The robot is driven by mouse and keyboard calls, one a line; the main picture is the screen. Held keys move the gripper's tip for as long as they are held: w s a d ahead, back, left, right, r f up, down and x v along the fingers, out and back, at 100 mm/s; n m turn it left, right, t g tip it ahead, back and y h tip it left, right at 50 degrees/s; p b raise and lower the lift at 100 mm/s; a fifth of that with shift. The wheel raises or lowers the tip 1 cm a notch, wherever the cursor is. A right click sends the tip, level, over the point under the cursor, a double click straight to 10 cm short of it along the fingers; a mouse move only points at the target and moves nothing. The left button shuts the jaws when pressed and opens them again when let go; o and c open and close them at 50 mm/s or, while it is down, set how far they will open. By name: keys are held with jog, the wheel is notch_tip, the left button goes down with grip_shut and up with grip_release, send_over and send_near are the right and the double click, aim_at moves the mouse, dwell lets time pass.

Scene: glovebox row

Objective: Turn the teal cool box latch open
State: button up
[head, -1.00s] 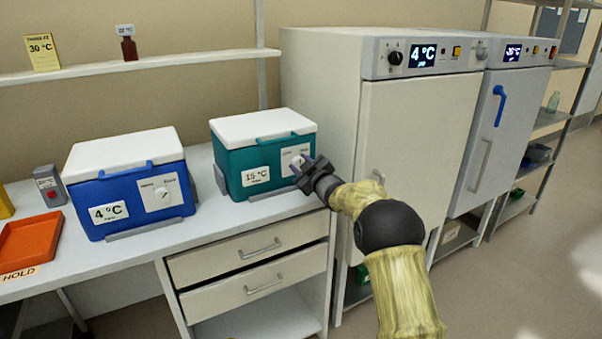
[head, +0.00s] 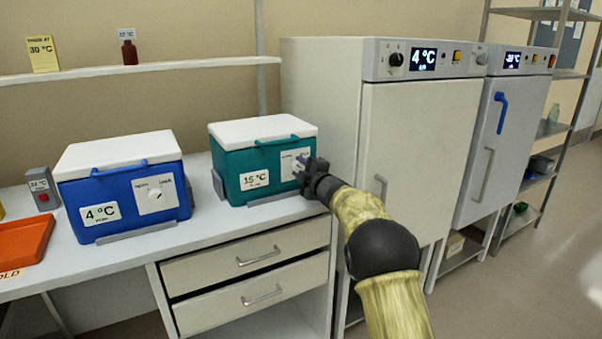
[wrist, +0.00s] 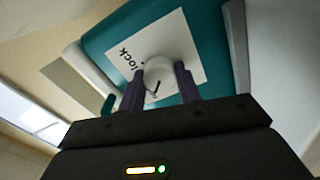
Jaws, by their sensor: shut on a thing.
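The teal cool box (head: 228,168) stands on the bench with its white lid down and a "15 °C" label on its front. Its latch is a round white knob (wrist: 158,76) with a dark pointer line on a white plate (wrist: 188,45); the plate also shows in the head view (head: 289,164). My gripper (wrist: 158,88) is at the front right of the box, its two dark fingers shut on the knob from either side. In the head view, the gripper (head: 302,170) hides part of the plate and knob.
A blue cool box (head: 125,212) labelled 4 °C stands to the left on the same bench. A white cabinet (head: 412,140) stands close to the right of the bench. An orange tray (head: 22,243) lies at the far left. Drawers (head: 245,262) are below.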

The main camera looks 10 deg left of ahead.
dwell(0.4)
jog(key=o, duration=1)
jog(key=shift+s, duration=0.1)
jog(key=b+v, duration=0.1)
jog(key=v, duration=1.6)
jog(key=shift+s+d, duration=0.1)
jog(key=shift+d, duration=0.05)
jog(key=shift+d+f, duration=0.1)
